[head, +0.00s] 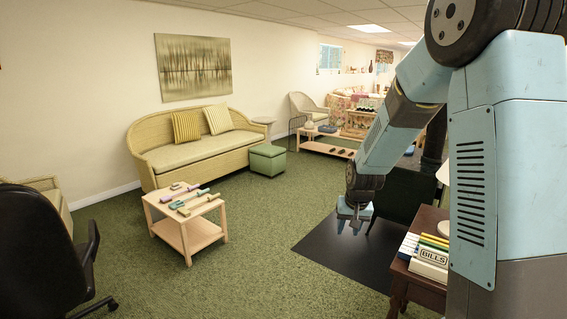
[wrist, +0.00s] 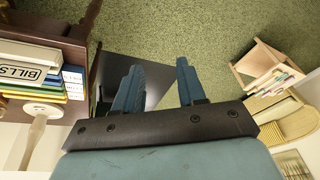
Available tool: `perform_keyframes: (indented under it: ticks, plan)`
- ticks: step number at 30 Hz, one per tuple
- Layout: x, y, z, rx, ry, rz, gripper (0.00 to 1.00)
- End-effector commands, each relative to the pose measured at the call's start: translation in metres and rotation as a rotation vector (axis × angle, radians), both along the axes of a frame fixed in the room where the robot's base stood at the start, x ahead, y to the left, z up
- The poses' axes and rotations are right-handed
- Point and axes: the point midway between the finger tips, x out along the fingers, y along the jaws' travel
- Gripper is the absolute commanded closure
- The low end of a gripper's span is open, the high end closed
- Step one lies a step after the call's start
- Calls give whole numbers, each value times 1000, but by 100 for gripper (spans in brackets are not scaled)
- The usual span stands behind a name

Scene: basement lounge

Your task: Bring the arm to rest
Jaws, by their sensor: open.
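My gripper (head: 355,219) hangs from my bent blue-and-grey arm in the right half of the head view, fingers pointing down. In the head view it appears in front of the black floor mat. In the wrist view my gripper (wrist: 158,88) shows its two blue fingers apart, with nothing between them. Behind the fingers are green carpet and part of the black mat (wrist: 165,80).
A dark wooden side table (head: 428,218) with a BILLS box (head: 431,256) stands close right of my gripper. A low light-wood table (head: 190,232) with several tools stands left. A wicker sofa (head: 200,150), green ottoman (head: 267,160) and black chair (head: 35,255) surround open carpet.

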Motion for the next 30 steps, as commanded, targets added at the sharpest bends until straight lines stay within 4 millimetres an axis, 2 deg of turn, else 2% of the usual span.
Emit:
perform_keyframes:
  ticks: [1, 6, 15, 21, 30]
  plan:
    - [-8, -2, 17, -2, -14, 3, 60]
    - [-36, -7, 62, -12, -40, 15, 60]
    - [-94, -17, 128, -31, -85, 32, 60]
    - [-138, -23, 162, -41, -116, 41, 60]
    - [-209, -31, 200, -58, -162, 51, 60]
